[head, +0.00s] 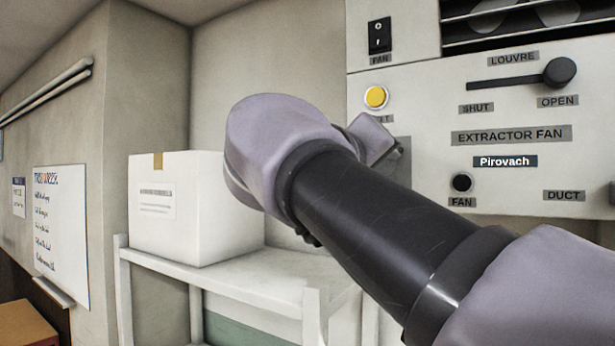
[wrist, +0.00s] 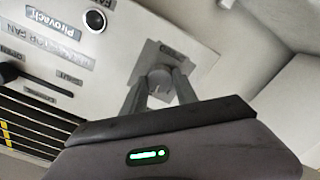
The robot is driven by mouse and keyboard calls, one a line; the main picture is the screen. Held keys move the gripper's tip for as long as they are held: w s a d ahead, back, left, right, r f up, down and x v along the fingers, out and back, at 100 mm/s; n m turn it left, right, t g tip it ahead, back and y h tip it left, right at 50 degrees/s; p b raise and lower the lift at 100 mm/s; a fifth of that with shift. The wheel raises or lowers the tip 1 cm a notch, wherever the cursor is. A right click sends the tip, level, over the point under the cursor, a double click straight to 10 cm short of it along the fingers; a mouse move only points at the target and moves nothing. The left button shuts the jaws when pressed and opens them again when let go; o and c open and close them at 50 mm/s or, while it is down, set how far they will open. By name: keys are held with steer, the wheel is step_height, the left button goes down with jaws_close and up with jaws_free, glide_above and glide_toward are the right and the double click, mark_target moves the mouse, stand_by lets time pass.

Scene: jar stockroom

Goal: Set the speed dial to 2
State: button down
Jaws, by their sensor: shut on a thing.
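The speed dial (wrist: 160,76) is a round grey knob on a darker grey plate (wrist: 148,54) on the extractor fan panel, seen in the wrist view. My gripper (wrist: 161,88) has one finger on each side of the knob and is shut on it. The dial's pointer and scale numbers cannot be read. In the head view my arm hides the dial, and only part of my gripper (head: 394,152) shows against the panel (head: 420,100).
The panel also carries a FAN switch (head: 379,35), a lit yellow button (head: 376,97), a louvre lever (head: 559,72) and a black FAN knob (head: 462,183). A white box (head: 190,215) stands on a shelf (head: 250,280) left of my arm.

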steer(key=shift+m+b, duration=0.3)
steer(key=shift+m, duration=0.3)
steer(key=c, duration=0.9)
jaws_free()
steer(key=shift+c, duration=0.2)
steer(key=shift+d, duration=0.1)
